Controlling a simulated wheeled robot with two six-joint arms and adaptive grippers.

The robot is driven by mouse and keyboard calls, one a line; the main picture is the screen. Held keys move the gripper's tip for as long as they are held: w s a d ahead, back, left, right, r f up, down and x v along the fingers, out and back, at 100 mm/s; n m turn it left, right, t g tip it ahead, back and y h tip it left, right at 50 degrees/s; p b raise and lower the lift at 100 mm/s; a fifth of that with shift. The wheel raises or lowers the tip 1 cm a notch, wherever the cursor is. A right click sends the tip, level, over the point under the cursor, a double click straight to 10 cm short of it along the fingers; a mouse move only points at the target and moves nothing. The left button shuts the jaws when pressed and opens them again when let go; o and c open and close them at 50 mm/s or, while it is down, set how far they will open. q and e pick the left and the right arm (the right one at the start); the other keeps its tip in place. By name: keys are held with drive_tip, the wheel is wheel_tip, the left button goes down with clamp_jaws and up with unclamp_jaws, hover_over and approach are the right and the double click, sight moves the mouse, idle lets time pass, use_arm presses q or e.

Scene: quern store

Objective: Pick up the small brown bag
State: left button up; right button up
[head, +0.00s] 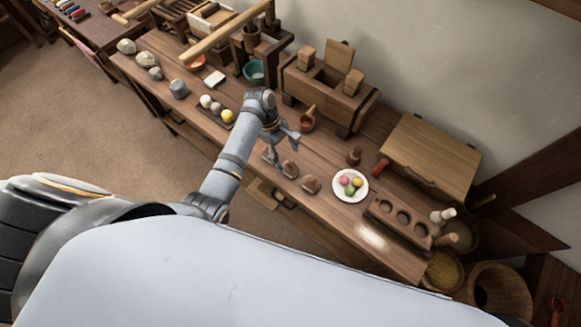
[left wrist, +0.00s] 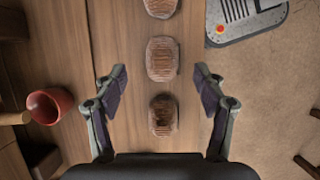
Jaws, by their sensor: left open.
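Three small brown, ribbed, bag-like things lie in a row along the bench's front edge. In the left wrist view, the nearest brown one (left wrist: 162,115) is smaller, with a dark patch on top. The middle one (left wrist: 162,58) and the far one (left wrist: 161,8) look paler and wider. In the head view, the middle one (head: 290,169) and the right one (head: 311,184) show clear; the left one is partly hidden by my gripper. My left gripper (head: 283,146) is open and empty above the row, its fingers (left wrist: 160,75) on either side of it, apart from it.
A red-brown cup (head: 307,123) stands behind the row; it also shows in the left wrist view (left wrist: 48,105). A white plate (head: 350,186) with coloured balls is to the right. A tray (head: 215,110) of balls is to the left. A wooden chest (head: 330,92) stands behind.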

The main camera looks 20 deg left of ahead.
sight(289, 161)
use_arm(q)
drive_tip(key=x, duration=0.4)
drive_tip(key=shift+s+d+f, duration=0.2)
drive_tip(key=shift+f, duration=0.15)
drive_tip(key=c, duration=1.3)
drive_tip(key=shift+r, duration=0.15)
wheel_tip(289, 161, up, 5)
drive_tip(key=p, duration=0.6)
drive_tip(key=shift+s+f, duration=0.1)
drive_tip(key=shift+f, duration=0.1)
drive_tip(key=s+d+r+p, duration=0.3)
drive_tip(key=s+r+p, duration=0.5)
drive_tip(key=s+p, duration=0.4)
drive_tip(key=shift+s+d+p, duration=0.25)
drive_tip(key=shift+s+p, duration=0.1)
drive_tip(key=shift+s, duration=0.3)
